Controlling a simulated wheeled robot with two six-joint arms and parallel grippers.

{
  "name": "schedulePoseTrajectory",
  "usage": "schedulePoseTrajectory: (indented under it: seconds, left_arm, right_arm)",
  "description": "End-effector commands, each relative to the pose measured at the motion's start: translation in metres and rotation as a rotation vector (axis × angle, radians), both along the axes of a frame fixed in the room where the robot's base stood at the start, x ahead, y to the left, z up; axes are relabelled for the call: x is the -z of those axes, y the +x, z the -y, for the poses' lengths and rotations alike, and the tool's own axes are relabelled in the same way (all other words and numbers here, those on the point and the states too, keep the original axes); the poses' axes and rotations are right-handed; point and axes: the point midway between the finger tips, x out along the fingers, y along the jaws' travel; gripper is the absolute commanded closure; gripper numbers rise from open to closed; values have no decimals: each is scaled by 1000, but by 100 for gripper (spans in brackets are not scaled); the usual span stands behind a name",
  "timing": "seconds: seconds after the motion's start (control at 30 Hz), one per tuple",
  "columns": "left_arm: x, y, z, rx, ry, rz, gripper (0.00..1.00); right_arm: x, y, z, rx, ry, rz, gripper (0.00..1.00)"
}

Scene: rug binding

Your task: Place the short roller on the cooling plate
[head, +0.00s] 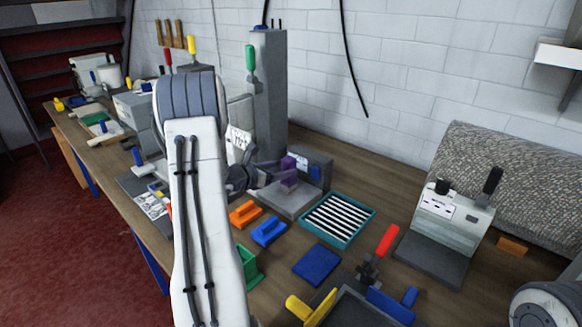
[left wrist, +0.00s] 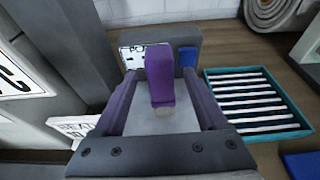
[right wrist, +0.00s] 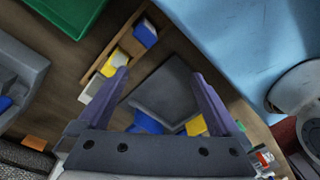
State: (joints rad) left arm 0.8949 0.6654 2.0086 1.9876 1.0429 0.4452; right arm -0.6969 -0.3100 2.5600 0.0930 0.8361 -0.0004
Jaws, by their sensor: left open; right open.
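A purple upright piece (head: 289,166) stands over a flat grey plate (head: 285,203) in front of a grey box with a label and a blue part. It also shows in the left wrist view (left wrist: 160,72), with a pale lower end. I cannot tell for sure whether it is the short roller. My left gripper (head: 280,180) is open, its fingers on either side of the purple piece. A teal tray with white and black stripes (head: 372,212) lies to the right; I cannot tell which surface is the cooling plate. My right gripper (right wrist: 165,85) is open and empty.
Orange (head: 245,212) and blue (head: 269,231) handled blocks and a blue pad (head: 317,264) lie near the tray. A dark tray (head: 352,310) with yellow and blue pieces is at the front. A machine with a black lever (head: 450,218) stands right. A grey column (head: 269,90) rises behind.

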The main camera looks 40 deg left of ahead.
Motion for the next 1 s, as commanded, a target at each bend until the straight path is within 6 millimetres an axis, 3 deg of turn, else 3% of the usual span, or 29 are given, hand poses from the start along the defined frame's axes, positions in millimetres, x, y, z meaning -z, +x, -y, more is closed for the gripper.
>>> schedulePoseTrajectory:
  seconds: [0.1, 0.3, 1.0]
  left_arm:
    - [-8, -24, -3, -3, 1, 0, 25]
    - [-15, -46, -4, -1, 0, 0, 25]
    - [-15, -50, -4, 1, 1, 0, 25]
  right_arm:
    - [-3, 0, 0, 0, 0, 0, 0]
    - [-5, 0, 0, 0, 0, 0, 0]
    - [-5, 0, 0, 0, 0, 0, 0]
